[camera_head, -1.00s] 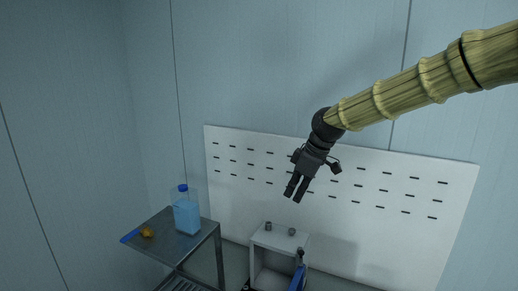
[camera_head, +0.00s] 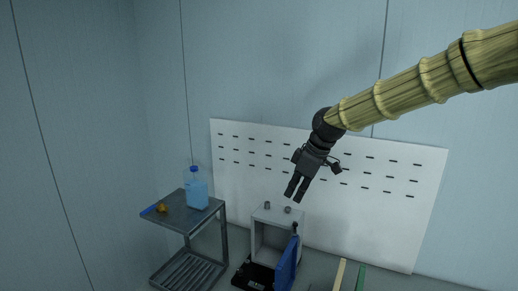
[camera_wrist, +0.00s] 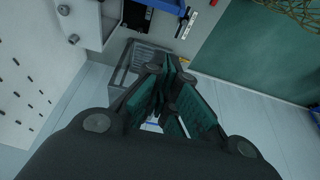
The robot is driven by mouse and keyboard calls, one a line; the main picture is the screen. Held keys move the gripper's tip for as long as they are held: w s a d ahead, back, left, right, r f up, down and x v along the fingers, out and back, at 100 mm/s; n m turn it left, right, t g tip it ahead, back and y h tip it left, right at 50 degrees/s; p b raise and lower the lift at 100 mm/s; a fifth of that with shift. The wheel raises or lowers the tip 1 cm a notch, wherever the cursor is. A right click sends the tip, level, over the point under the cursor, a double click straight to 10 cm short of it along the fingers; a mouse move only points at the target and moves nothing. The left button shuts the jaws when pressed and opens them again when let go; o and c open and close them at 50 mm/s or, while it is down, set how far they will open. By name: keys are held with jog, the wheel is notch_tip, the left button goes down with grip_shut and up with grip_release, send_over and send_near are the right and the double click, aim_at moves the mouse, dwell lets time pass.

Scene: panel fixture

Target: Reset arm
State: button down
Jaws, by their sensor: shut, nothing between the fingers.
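My arm reaches in from the upper right in the head view. My black gripper (camera_head: 296,188) hangs in the air, pointing down and slightly left, in front of the white slotted panel (camera_head: 400,215). Its fingers are close together with nothing between them. The gripper also shows in the wrist view (camera_wrist: 165,95), its teal-lined fingers drawn together. Below it stands a small white box (camera_head: 258,243) with its blue door (camera_head: 287,266) swung open.
A metal shelf stand (camera_head: 180,222) at the left holds a blue bottle (camera_head: 197,190) and a small orange-brown item (camera_head: 161,208). Two knobs sit on the box top. A black item (camera_head: 250,277) lies before the box. Yellow (camera_head: 340,274) and green (camera_head: 361,277) strips lie right of it. Air around the gripper is clear.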

jog(key=s+f+m+g, duration=0.15)
jog(key=s+f, duration=0.25)
jog(key=f, duration=0.9)
jog(key=s+f+m+t, duration=0.1)
jog(key=s+f+m, duration=0.2)
jog(key=f, duration=0.9)
jog(key=s+d+f+m, duration=0.1)
jog(key=s+f, duration=0.6)
jog(key=s+d+f+m+h, duration=0.1)
jog(key=s+d+f+m, duration=0.1)
jog(key=s+f, duration=0.6)
jog(key=s+d+f+m+g, duration=0.1)
jog(key=s+d+f+m, duration=0.1)
jog(key=s+f, duration=0.5)
jog(key=shift+s+f+m, duration=0.25)
jog(key=shift+s+f, duration=0.05)
jog(key=shift+f, duration=0.4)
jog(key=s+d+f+m+h, duration=0.15)
jog(key=s+d, duration=0.25)
jog(key=s, duration=0.5)
jog(key=s+d+f+m+h, duration=0.1)
jog(key=s+d+f+m, duration=0.15)
jog(key=s, duration=0.65)
notch_tip(320, 180, down, 15)
jog(key=b, duration=1.5)
jog(key=shift+w+d+f+n, duration=0.2)
jog(key=shift+w+d+n, duration=0.1)
jog(key=shift+d, duration=0.05)
